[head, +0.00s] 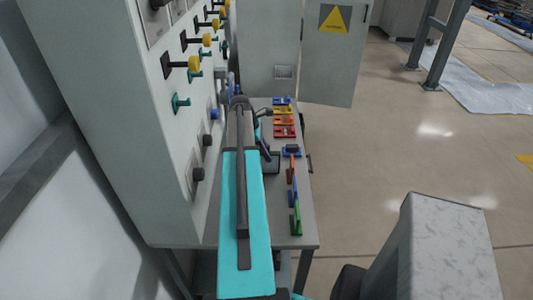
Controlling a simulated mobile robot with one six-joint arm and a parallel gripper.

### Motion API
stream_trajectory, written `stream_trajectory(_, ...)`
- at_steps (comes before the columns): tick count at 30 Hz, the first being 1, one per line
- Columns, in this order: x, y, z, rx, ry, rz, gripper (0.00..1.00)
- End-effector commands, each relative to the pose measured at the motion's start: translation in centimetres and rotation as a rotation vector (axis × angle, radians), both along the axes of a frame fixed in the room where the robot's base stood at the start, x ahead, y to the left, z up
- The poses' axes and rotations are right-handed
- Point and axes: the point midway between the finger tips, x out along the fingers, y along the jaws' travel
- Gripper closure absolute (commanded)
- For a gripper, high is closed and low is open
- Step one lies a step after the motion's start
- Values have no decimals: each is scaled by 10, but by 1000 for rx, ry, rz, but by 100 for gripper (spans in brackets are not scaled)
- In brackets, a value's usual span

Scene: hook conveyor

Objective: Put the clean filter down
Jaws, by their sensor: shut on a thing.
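My teal and black arm reaches away from me over a narrow grey table (307,225). My gripper (264,145) is near the table's middle and mostly hidden by the arm. It is shut on a small dark, square-edged piece (271,163), which seems to be the clean filter. The piece is close to the tabletop, just right of the arm. I cannot tell whether it touches the table.
Coloured blocks (284,120) lie at the table's far end. A blue-and-black item (291,151) and a row of coloured pieces (295,195) line the right side. A grey cabinet (150,130) with protruding knobs stands close on the left. Open floor (400,150) lies right.

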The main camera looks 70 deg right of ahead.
Motion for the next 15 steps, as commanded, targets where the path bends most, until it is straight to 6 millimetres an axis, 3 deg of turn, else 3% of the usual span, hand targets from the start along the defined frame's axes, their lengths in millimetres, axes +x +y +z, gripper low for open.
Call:
stream_trajectory(2,0,0,-2,0,0,0,100)
stream_trajectory(3,0,0,-2,0,0,0,77)
stream_trajectory(6,0,0,-2,0,0,0,63)
stream_trajectory(15,0,0,-1,0,0,0,63)
